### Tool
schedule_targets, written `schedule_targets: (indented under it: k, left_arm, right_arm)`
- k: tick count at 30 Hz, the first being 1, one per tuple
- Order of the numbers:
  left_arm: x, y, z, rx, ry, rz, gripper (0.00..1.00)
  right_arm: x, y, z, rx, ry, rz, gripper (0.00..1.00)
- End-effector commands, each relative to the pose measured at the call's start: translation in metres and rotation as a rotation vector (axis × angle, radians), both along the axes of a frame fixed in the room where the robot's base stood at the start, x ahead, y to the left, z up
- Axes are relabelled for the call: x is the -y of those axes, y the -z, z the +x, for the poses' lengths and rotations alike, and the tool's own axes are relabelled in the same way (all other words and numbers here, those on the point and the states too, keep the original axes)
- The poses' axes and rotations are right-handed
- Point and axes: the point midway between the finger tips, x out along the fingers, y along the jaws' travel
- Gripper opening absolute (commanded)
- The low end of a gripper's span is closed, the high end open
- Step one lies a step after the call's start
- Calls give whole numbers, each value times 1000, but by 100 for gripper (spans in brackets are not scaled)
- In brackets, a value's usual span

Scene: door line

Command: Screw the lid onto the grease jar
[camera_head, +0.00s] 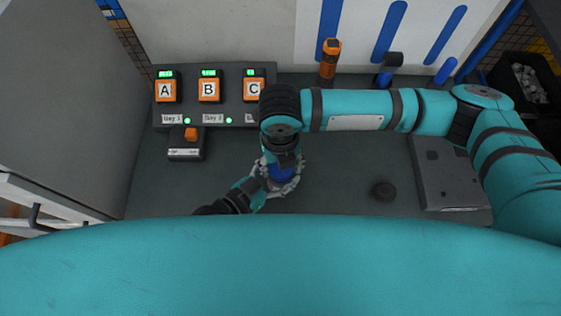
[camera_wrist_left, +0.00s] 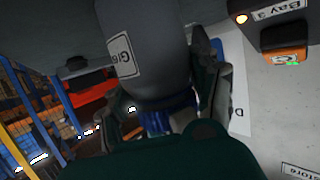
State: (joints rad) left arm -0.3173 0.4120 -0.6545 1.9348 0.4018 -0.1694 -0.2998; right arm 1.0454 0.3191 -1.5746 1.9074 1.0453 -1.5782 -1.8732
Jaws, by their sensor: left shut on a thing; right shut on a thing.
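The grease jar (camera_wrist_left: 150,50) is a grey cylinder with a white label, seen close up in the left wrist view. A blue lid (camera_head: 282,173) shows at its top in the head view, and blue also shows past the jar's dark rim in the left wrist view (camera_wrist_left: 158,122). My right gripper (camera_head: 284,170) comes down from above and is shut on the lid. My left gripper (camera_head: 262,183) reaches in from the lower left, shut on the jar. The fingers hide much of both, and I cannot tell how fully the lid is seated.
A charger panel (camera_head: 137,91) with units A, B and C stands at the back left. A small box with an orange button (camera_head: 187,148) sits before it. A dark round piece (camera_head: 383,190) and a grey case (camera_head: 447,175) lie to the right. Bench between is mostly clear.

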Motion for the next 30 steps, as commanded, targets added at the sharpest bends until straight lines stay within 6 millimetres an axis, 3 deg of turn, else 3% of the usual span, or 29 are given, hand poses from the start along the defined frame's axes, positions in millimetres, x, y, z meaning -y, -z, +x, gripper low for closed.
schedule_targets:
  k: [2,3,8,19,30]
  left_arm:
    - [0,0,0,1,0,-1,0]
    - [0,0,0,1,0,-1,0]
    - [0,-1,0,1,0,-1,0]
    - [1,-1,0,0,1,-1,0]
    - [1,0,0,0,1,-2,0]
  right_arm:
    - [-2,0,-1,-2,-4,5,16]
    - [-2,0,-1,-2,-5,5,59]
    - [-1,0,-1,-1,-5,4,78]
    - [-2,-5,0,1,-5,6,78]
    - [-1,-45,0,2,-5,4,78]
